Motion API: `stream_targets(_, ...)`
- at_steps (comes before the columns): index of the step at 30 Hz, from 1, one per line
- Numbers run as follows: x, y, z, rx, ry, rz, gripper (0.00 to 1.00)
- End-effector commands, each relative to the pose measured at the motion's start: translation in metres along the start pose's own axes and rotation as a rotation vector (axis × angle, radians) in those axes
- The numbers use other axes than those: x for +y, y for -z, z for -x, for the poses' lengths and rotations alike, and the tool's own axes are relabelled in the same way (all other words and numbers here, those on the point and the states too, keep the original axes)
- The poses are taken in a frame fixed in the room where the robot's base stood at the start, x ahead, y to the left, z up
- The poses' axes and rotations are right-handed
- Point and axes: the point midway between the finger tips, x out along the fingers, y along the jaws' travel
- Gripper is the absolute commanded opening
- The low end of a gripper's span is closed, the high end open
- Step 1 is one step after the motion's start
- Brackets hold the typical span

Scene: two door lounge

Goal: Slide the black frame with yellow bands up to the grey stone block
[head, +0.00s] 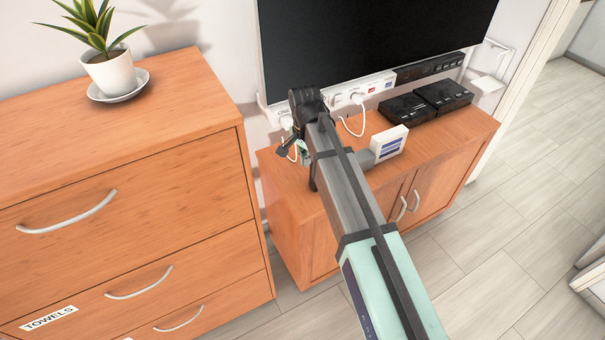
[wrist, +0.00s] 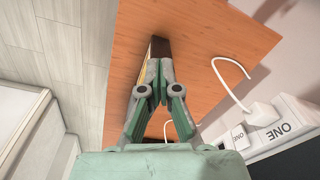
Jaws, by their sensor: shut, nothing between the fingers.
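In the wrist view, a narrow dark piece with a yellowish edge (wrist: 157,48) stands on the orange wooden top just beyond my fingertips. It may be the black frame, but its full shape and bands cannot be made out. My gripper (wrist: 157,88) has its green fingers together at the tips, with nothing between them, pointing at that piece. I cannot tell whether they touch it. In the head view, my gripper (head: 302,148) is over the left end of the low cabinet, mostly hidden by my arm. I cannot make out the grey stone block in either view.
The low cabinet (head: 290,225) carries two black boxes (head: 405,108) at its right. Behind are a white socket strip (head: 375,86) with looping cables and a large black screen (head: 370,40). A taller drawer unit (head: 130,190) with a potted plant (head: 112,72) stands left.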

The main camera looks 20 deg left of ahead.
Motion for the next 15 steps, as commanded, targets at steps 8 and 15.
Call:
stream_targets(8, 0.009, -0.017, -0.01, -0.07, -0.033, 0.014, 0.0)
stream_targets(15, 0.01, -0.019, -0.041, -0.069, -0.033, 0.014, 0.0)
